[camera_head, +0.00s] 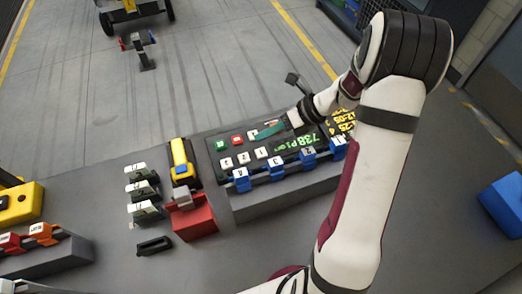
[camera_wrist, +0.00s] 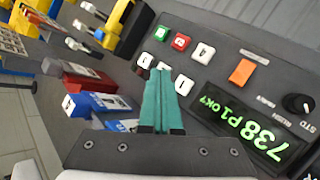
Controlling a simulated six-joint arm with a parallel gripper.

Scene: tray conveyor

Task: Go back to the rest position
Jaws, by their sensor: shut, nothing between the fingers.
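My gripper (camera_head: 268,130) is shut and empty, its teal fingers held together over the dark control panel (camera_head: 230,172). In the wrist view my gripper (camera_wrist: 160,74) has its fingertips over the row of white buttons (camera_wrist: 183,85). I cannot tell whether they touch a button. The green button (camera_wrist: 161,33) and the red button (camera_wrist: 181,41) lie just beyond the tips. An orange button (camera_wrist: 242,71), a black knob (camera_wrist: 298,103) and a lit green display reading "738 P1 OK" (camera_wrist: 250,130) are to the right. My arm comes in from the right in the head view and hides part of the panel's right end.
Several blue labelled pieces (camera_head: 276,167) line the panel's front. To the left are a yellow and black device (camera_head: 182,160), a red block (camera_head: 195,222), grey-white labelled pieces (camera_head: 140,190) and a black handle-like piece (camera_head: 154,245). A blue box (camera_head: 503,200) is far right. Open floor lies behind.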

